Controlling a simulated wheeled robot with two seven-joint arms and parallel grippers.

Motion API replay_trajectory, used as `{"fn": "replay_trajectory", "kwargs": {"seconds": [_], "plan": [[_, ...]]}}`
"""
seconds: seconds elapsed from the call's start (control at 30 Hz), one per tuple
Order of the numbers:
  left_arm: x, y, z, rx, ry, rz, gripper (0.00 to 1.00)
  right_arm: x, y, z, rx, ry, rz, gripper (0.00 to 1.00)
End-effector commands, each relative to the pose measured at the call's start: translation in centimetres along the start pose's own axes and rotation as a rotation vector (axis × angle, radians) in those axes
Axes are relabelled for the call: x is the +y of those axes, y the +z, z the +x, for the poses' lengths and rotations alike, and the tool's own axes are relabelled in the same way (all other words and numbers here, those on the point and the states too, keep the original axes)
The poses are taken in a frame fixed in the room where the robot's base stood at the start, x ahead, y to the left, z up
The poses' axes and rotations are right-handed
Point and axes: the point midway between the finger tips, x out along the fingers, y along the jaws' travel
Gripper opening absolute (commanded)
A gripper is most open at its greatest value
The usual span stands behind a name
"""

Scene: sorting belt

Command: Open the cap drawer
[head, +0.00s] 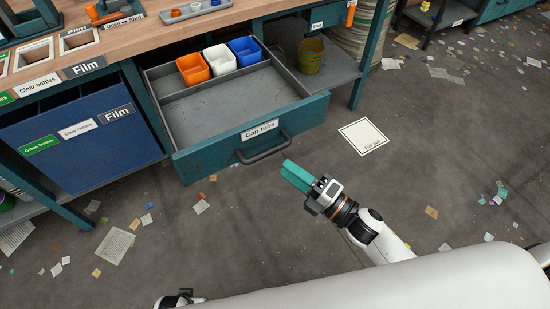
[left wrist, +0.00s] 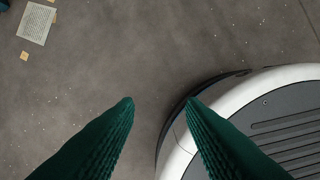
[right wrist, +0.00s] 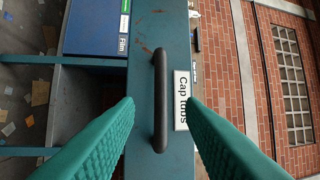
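The cap drawer (head: 215,135) is pulled out from under the wooden bench, and its inside shows. Its teal front carries a "Cap tubs" label and a dark bar handle (head: 264,150). My right gripper (head: 290,173) is just in front of the handle, apart from it. In the right wrist view the handle (right wrist: 159,100) stands upright in the picture, beyond and between the open, empty fingers (right wrist: 160,105). My left gripper (left wrist: 160,102) is open and empty over bare floor; only a bit of that arm shows at the bottom of the head view.
Orange (head: 193,69), white (head: 220,60) and blue (head: 245,51) tubs stand at the drawer's back. A blue film bin (head: 85,140) is left of the drawer. An olive bucket (head: 310,56) sits on the shelf to the right. The floor ahead is open, with scattered paper scraps.

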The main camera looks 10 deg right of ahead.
Motion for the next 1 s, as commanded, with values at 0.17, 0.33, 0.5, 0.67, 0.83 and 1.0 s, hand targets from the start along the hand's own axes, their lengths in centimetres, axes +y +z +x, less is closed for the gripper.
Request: {"fn": "replay_trajectory", "kwargs": {"seconds": [0.17,0.33,0.5,0.67,0.83,1.0], "plan": [[0.1,0.5,-0.5,-0.006,0.001,-0.003,0.36,0.1,0.0,-3.0,0.001,0.002,0.000,0.36],[0.1,0.3,-0.7,0.001,0.001,-0.004,0.36,0.0,0.0,-4.1,0.000,0.000,0.000,0.36],[0.1,0.2,-0.8,-0.001,0.001,-0.004,0.36,0.0,0.0,-4.2,0.000,-0.001,-0.001,0.36],[0.1,0.2,-0.8,-0.001,0.001,-0.003,0.36,0.0,0.0,-4.2,0.000,-0.001,-0.001,0.36],[0.1,0.2,-0.7,-0.001,0.001,-0.003,0.36,0.0,0.0,-4.2,0.000,0.000,-0.001,0.36],[0.0,0.1,-0.6,0.000,-0.001,-0.001,0.36,1.2,-0.8,-4.3,0.053,0.035,0.054,0.36]]}}
